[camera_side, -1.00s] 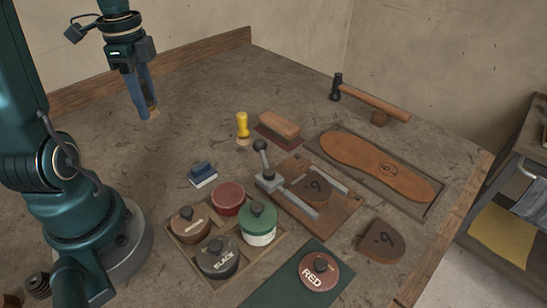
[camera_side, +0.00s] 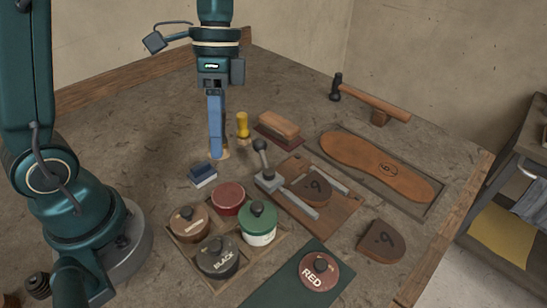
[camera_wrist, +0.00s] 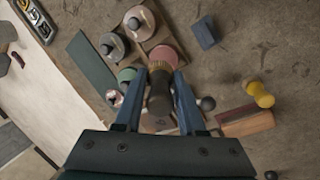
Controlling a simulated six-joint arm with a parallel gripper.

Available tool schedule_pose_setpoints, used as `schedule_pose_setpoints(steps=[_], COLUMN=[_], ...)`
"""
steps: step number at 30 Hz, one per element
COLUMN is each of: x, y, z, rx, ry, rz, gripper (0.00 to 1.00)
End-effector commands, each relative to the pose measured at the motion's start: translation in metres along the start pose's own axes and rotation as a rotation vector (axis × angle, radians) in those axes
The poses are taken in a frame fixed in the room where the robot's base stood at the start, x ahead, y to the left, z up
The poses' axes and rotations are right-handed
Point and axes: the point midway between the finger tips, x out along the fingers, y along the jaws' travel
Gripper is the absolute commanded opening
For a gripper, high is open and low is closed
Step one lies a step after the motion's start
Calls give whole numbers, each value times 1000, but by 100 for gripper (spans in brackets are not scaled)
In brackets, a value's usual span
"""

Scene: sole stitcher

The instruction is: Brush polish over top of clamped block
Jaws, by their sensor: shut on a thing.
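My gripper (camera_side: 217,150) is shut on a brush (camera_wrist: 160,100) with a dark handle and tan bristles. It stands upright in the air left of the yellow-handled tool in the side view. The fingers (camera_wrist: 157,80) flank the brush handle in the wrist view, and the bristles overlap the red round tin (camera_wrist: 165,54) there. The same tin (camera_side: 228,198) sits in the tray in the side view. The clamped block (camera_side: 317,191), brown and marked with a digit, lies on a wooden board (camera_side: 338,218) under a lever clamp (camera_side: 268,181). The brush is apart from the block.
A wooden tray (camera_side: 222,284) holds black, brown and green-lidded jars. The RED jar (camera_side: 319,272) stands on a green mat (camera_side: 268,290). A second block (camera_side: 381,242), a sole (camera_side: 378,166), a hammer (camera_side: 372,100), a wooden-backed brush (camera_side: 278,125) and a blue block (camera_side: 202,173) lie around.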

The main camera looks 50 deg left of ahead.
Motion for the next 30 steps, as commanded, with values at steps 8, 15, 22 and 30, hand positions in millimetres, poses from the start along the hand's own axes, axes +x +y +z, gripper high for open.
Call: schedule_pose_setpoints(steps=[8,15,22,30], x=[11,31,52,63], y=[14,8,1,-2], z=[-9,-10,-12,-12], rx=[78,77,78,78], ry=[-40,-41,-40,-38], rz=[48,49,48,46], gripper=[0,0,0,0])
